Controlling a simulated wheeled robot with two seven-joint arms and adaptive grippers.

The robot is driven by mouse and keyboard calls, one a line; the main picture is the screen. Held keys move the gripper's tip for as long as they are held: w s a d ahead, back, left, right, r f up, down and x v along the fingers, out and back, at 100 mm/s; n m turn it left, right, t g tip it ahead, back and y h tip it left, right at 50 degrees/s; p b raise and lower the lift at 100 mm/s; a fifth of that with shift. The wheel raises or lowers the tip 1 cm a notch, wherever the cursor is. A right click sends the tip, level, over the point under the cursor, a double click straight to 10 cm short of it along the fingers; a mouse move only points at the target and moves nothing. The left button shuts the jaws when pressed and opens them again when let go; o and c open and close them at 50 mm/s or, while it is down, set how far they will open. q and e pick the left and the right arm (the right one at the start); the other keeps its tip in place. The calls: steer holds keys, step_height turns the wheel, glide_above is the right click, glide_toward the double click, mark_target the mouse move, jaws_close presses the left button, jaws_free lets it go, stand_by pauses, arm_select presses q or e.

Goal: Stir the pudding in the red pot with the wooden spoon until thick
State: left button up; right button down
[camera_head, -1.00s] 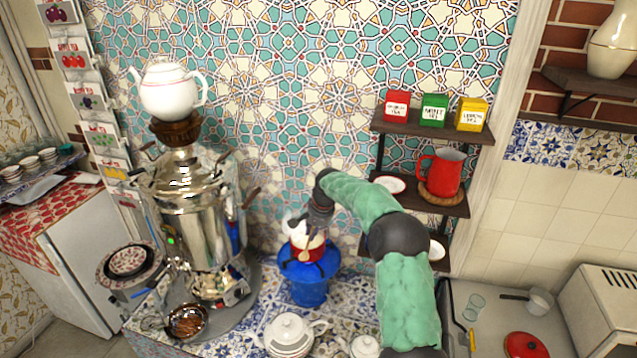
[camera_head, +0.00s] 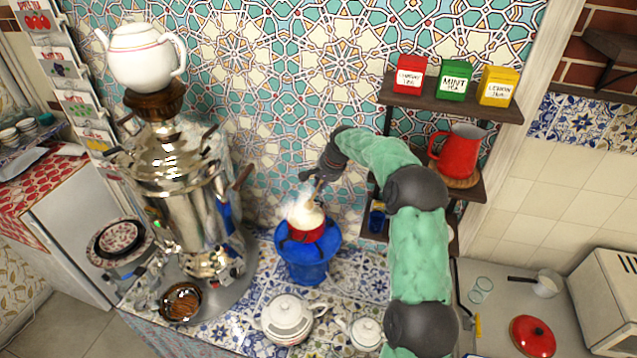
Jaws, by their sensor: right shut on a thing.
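A small red pot (camera_head: 308,236) sits on a blue stand (camera_head: 307,266) on the tiled counter. A pale white mass or steam (camera_head: 304,213) rises above its rim, and I cannot tell which it is. My right gripper (camera_head: 318,183) comes in from the right and is above the pot, pointing down. It is shut on a thin brownish thing (camera_head: 317,194), likely the wooden spoon. Its lower end is hidden in the white, so I cannot tell how deep it reaches. My left gripper is not in view.
A tall metal samovar (camera_head: 190,200) with a white teapot (camera_head: 141,58) on top stands left of the pot. White teapots (camera_head: 287,317) stand in front. A wall shelf (camera_head: 447,107) with tea boxes and a red jug (camera_head: 460,152) is at the right.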

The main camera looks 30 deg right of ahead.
step_height(320, 180, down, 8)
steer(key=w+b, duration=0.1)
steer(key=b, duration=0.3)
steer(key=shift+a+f, duration=0.15)
steer(key=shift+a, duration=0.1)
stand_by(0.3)
steer(key=shift+w, duration=0.15)
